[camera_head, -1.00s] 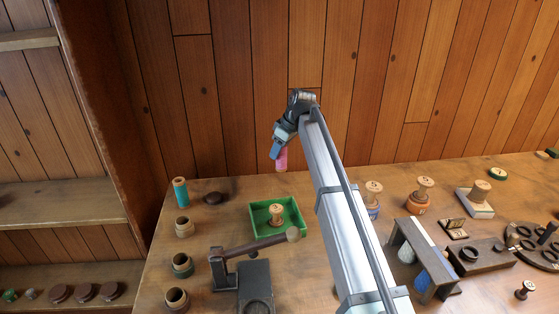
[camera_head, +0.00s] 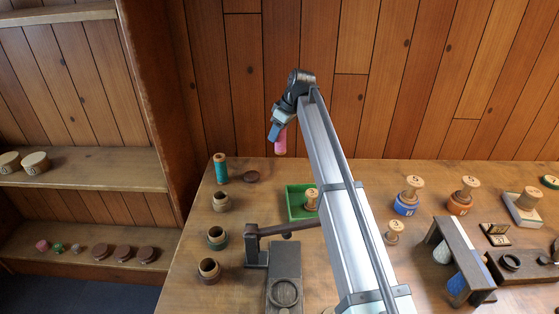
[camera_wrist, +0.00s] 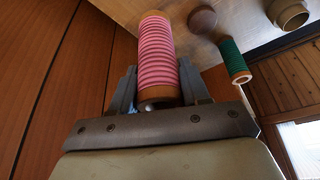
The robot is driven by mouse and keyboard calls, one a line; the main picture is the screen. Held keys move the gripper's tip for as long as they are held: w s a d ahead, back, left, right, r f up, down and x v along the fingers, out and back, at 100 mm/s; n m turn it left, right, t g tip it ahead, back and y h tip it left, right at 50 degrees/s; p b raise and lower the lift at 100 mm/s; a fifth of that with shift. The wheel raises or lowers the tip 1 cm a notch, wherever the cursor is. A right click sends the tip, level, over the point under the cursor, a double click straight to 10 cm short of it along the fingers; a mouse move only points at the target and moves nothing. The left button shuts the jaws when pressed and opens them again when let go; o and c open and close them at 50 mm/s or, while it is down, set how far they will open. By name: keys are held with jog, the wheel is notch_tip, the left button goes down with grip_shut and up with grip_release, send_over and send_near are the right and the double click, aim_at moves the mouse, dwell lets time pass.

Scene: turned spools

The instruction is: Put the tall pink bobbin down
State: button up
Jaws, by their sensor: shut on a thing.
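The tall pink bobbin (camera_wrist: 155,55) is wound with pink thread and has orange-brown ends. My gripper (camera_wrist: 152,92) is shut on it, one finger on each side near its lower end in the wrist view. In the head view my gripper (camera_head: 279,132) holds the pink bobbin (camera_head: 281,143) up in the air in front of the plank wall, above the back of the table (camera_head: 240,277). My arm covers part of the table.
A tall teal bobbin (camera_head: 220,168) stands at the back left beside a dark round piece (camera_head: 251,176). A green tray (camera_head: 294,203) holds a wooden spool. Several ring cups line the left edge. A lever press (camera_head: 284,280) stands in front. Shelves (camera_head: 80,165) are at left.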

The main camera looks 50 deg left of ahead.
jog(key=shift+f, duration=4.25)
jog(key=shift+f, duration=0.15)
jog(key=o, duration=1.1)
jog(key=shift+c, duration=0.2)
jog(key=v, duration=1.2)
